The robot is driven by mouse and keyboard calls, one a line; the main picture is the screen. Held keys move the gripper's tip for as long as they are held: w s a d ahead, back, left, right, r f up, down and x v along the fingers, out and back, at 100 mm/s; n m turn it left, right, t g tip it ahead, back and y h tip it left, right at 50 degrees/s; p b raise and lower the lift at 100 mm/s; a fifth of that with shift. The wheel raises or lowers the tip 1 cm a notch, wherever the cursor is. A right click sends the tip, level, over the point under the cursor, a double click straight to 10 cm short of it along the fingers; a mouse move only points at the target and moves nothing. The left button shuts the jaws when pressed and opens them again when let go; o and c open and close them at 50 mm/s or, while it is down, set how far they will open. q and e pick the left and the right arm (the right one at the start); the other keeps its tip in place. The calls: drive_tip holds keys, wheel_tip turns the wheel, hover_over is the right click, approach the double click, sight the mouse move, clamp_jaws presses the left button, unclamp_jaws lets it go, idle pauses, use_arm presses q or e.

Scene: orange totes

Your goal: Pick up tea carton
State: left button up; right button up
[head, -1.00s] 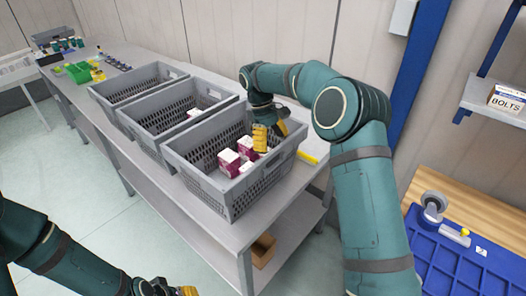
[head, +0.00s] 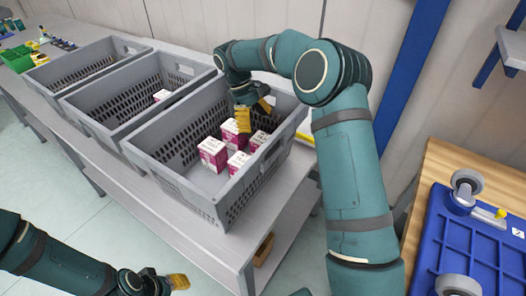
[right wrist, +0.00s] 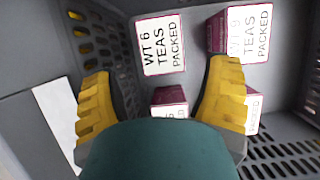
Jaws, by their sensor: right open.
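Several white and magenta tea cartons stand in the nearest grey crate (head: 160,173): a left one (head: 212,154), a back one (head: 230,132), a front one (head: 237,163) and a right one (head: 258,140). My right gripper (head: 252,113) is open and empty, reaching down into this crate just above the back carton. In the right wrist view, its yellow fingers (right wrist: 163,76) are spread wide.
A middle crate (head: 88,123) with a white carton (head: 161,96) and a far crate (head: 45,76) stand in a row on the grey table (head: 190,233). The crate walls rise around the cartons.

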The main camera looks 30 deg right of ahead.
sight(262, 138)
drive_tip(key=shift+b+x, duration=0.85)
drive_tip(key=shift+x, duration=2.7)
drive_tip(key=c, duration=1.1)
